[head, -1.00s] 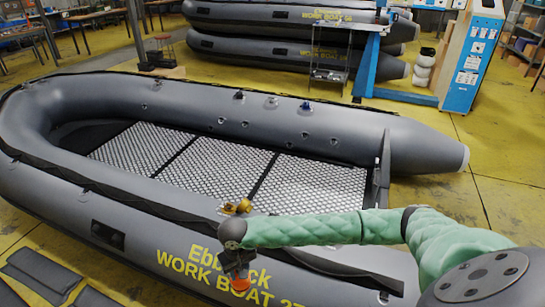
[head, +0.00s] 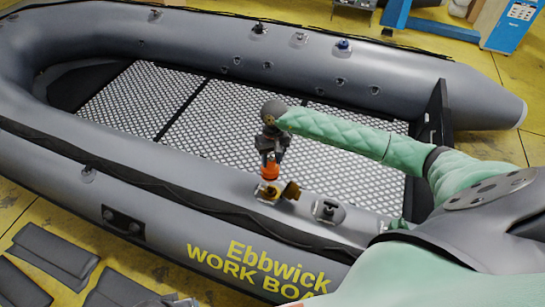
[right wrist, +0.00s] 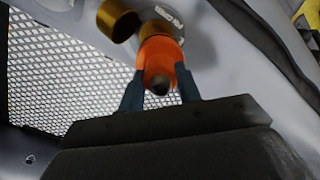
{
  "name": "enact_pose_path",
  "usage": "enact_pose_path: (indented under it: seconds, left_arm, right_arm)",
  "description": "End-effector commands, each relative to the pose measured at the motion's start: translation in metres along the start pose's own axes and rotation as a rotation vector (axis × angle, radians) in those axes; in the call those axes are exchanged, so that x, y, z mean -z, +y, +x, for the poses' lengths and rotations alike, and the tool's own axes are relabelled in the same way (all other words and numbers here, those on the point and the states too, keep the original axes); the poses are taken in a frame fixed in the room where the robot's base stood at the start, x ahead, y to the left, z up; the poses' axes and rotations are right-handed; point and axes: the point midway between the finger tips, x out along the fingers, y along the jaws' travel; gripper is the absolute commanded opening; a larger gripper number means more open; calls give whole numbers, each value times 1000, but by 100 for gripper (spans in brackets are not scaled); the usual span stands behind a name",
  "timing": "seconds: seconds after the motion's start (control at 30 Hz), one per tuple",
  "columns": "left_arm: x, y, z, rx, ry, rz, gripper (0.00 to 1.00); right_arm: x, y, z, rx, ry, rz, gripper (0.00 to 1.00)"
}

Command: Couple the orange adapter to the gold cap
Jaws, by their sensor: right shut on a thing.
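The orange adapter (head: 269,172) is held upright in my right gripper (head: 268,158), which is shut on it. In the head view it is directly above the gold cap (head: 268,190) on the near tube of the grey boat. A gold round piece (head: 291,191) sticks out to the right of the cap. In the right wrist view the adapter (right wrist: 158,52) sits between the two fingers (right wrist: 160,85), with gold (right wrist: 153,28) right behind its far end and the round gold piece (right wrist: 119,20) beside it. I cannot tell whether adapter and cap touch. My left gripper is out of view.
A dark valve fitting (head: 328,211) stands on the same tube to the right of the cap. The mesh floor (head: 240,120) of the boat lies behind. Dark flat pads (head: 55,255) lie on the yellow floor at the lower left.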

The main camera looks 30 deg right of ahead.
Motion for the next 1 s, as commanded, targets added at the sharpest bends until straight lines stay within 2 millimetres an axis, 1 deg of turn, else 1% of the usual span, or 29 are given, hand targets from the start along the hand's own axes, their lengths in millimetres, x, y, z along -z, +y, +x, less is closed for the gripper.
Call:
enact_pose_path:
  seconds: [0.03,0.1,0.27,0.47,0.8,1.0]
  left_arm:
    - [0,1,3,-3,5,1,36]
    - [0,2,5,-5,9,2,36]
    - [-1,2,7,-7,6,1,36]
    - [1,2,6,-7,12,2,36]
    - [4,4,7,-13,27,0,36]
    - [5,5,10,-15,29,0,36]
  right_arm:
    - [2,6,1,9,-6,5,10]
    - [4,11,0,17,-11,5,10]
    - [5,12,2,22,-13,4,10]
    - [5,11,14,23,-13,5,10]
    - [5,11,42,22,-12,4,10]
    - [5,11,48,21,-12,5,10]
